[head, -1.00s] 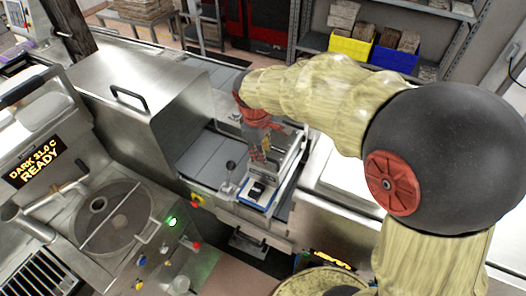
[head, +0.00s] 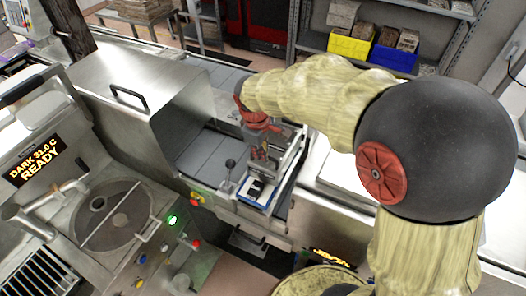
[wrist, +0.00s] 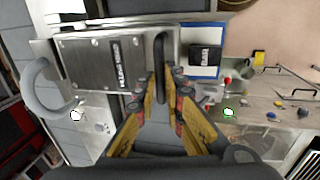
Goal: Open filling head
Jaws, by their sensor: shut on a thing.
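The filling head is a grey metal box with a dark lettered label (wrist: 115,58), left of my fingers in the wrist view. In the head view the filling head (head: 288,158) stands over the conveyor, partly behind my gripper. A dark upright handle bar (wrist: 160,55) runs along its right side in the wrist view. My gripper (wrist: 160,88) has its fingers on both sides of this bar and is shut on it. In the head view my gripper (head: 262,152) is small, and its grip is hard to see.
A blue-edged white panel with a black block (head: 256,192) lies just in front. A black-knobbed lever (head: 230,163) stands to its left. A steel hood (head: 135,95) is further left, and the tempering machine with a round lid (head: 113,215) is at front left.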

